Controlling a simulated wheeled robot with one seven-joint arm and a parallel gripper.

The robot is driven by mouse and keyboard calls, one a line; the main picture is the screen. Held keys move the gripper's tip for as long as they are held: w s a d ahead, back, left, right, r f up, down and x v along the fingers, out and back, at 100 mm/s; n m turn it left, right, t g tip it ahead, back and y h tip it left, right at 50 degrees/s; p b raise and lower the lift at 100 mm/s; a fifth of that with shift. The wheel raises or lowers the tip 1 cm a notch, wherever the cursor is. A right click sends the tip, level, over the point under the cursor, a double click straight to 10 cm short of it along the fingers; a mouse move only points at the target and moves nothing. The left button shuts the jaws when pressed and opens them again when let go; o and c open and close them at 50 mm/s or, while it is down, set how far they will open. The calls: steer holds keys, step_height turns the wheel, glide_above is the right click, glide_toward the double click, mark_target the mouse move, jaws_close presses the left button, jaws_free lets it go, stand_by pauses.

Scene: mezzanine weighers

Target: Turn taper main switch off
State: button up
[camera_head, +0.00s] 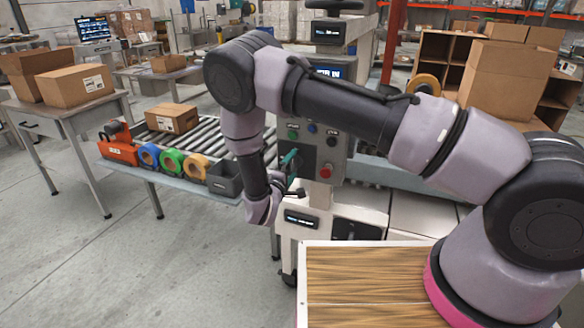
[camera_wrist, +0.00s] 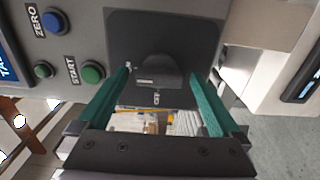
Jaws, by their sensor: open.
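The main switch shows in the wrist view as a black knob (camera_wrist: 160,70) on a dark square plate (camera_wrist: 205,30), set in a grey control panel (camera_wrist: 75,15). A small light label below the knob is too small to read surely. My gripper (camera_wrist: 161,75) is open, with one teal finger on each side of the knob; I cannot tell whether either touches it. In the head view my gripper (camera_head: 290,160) is at the front of the grey control box (camera_head: 335,150), and the arm and fingers hide much of the switch there.
Beside the switch are a green START button (camera_wrist: 93,72) and a blue ZERO button (camera_wrist: 55,20). A red button (camera_head: 325,171) sits right of my gripper. A roller conveyor (camera_head: 215,135) with tape rolls (camera_head: 172,162) and a carton (camera_head: 172,118) lies left. The left floor is clear.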

steer(key=c, duration=1.3)
steer(key=shift+n, duration=0.4)
steer(key=n, duration=0.8)
steer(key=shift+n, duration=0.3)
steer(key=n, duration=0.4)
steer(key=shift+n, duration=2.2)
steer(key=shift+f, duration=0.1)
